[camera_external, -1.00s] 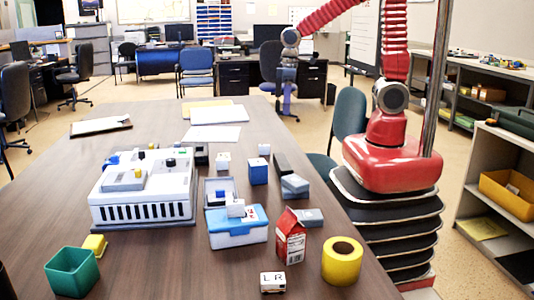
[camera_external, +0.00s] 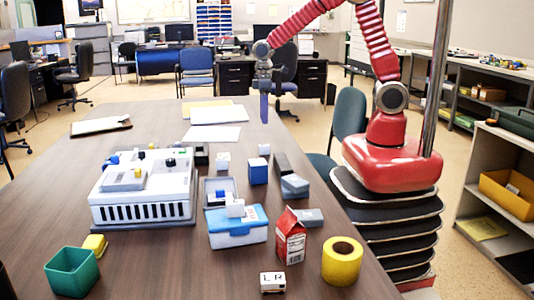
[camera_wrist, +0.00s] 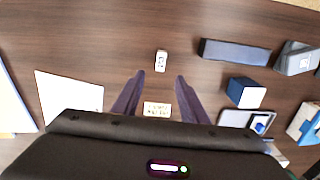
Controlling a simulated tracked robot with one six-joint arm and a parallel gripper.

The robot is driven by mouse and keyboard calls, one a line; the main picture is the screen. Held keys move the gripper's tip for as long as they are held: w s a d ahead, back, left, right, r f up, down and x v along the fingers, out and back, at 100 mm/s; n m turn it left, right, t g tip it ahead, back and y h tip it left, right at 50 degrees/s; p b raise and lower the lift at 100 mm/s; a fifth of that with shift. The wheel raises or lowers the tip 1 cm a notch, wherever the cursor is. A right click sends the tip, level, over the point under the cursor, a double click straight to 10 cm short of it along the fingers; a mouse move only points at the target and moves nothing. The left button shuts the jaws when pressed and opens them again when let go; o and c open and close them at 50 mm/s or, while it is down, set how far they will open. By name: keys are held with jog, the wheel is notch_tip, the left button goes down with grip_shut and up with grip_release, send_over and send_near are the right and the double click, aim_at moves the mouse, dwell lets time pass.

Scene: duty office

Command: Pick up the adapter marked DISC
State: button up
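No DISC marking is readable, so I cannot tell which piece is the adapter. A small white block (camera_wrist: 161,61) with dark marks lies on the table just beyond my fingertips in the wrist view; it appears to be the one at the table's far right part in the external view (camera_external: 264,149). A second pale block (camera_wrist: 157,110) with tiny unreadable markings lies between my fingers in that picture; it appears to be the other white block (camera_external: 223,160). My gripper (camera_wrist: 160,77) is open and empty; it hangs above the table, pointing down, in the external view (camera_external: 264,120).
A blue block (camera_wrist: 246,93), a long dark block (camera_wrist: 236,52) and a grey-blue block (camera_wrist: 297,59) lie to the right. A white machine (camera_external: 145,190), a blue-lidded box (camera_external: 238,230), a red carton (camera_external: 290,240) and yellow tape (camera_external: 342,261) stand nearer. Papers (camera_external: 212,134) lie behind.

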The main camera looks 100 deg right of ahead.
aim_at(264, 146)
jog(key=shift+f, duration=4.3)
jog(key=shift+a+f, duration=0.1)
jog(key=shift+f, duration=2.5)
jog(key=shift+c, duration=0.6)
grip_shut()
